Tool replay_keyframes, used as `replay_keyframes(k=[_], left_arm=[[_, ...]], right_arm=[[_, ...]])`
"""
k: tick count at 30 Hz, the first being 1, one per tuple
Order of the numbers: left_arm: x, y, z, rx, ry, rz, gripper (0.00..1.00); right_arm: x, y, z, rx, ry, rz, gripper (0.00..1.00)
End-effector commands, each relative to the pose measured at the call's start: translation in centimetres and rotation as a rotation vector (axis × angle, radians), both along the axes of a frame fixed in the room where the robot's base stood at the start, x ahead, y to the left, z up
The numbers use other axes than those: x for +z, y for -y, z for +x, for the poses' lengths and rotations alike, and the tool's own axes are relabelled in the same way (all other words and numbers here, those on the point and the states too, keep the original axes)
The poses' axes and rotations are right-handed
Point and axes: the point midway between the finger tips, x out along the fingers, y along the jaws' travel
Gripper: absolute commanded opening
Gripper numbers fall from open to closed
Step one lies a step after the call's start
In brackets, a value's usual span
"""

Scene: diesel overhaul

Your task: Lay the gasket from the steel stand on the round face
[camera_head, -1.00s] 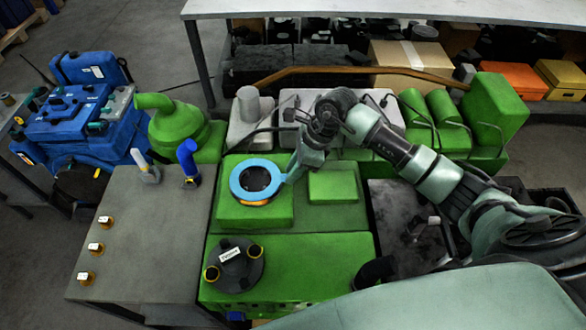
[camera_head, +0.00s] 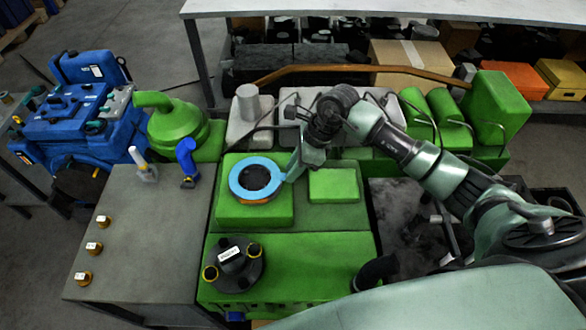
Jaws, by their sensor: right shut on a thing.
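The gasket is a light blue flat ring (camera_head: 238,183) above the green engine block (camera_head: 230,211) in the head view. My right gripper (camera_head: 290,173) is shut on the ring's right edge. An orange rim (camera_head: 255,201) shows below the ring's near edge; it looks like part of the round face, which the ring mostly covers. A dark opening shows through the ring's middle. I cannot tell whether the ring touches the face or hovers just above it. I cannot pick out the steel stand with certainty. My left gripper is not in view.
A black round flange (camera_head: 249,277) with brass fittings lies on the near green cover (camera_head: 320,263). A grey bench (camera_head: 140,235) on the left carries small brass pieces, a blue-handled tool (camera_head: 187,160) and a white-handled one (camera_head: 143,165). A raised green pad (camera_head: 333,185) is right of the ring.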

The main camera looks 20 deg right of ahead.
Motion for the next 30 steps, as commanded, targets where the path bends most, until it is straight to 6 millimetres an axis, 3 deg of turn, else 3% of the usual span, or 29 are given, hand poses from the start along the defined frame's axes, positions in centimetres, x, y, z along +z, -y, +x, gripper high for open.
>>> replay_keyframes(k=[30], left_arm=[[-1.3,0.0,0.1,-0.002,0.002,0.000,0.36]], right_arm=[[-1.4,0.0,0.0,0.000,0.000,0.000,0.00]])
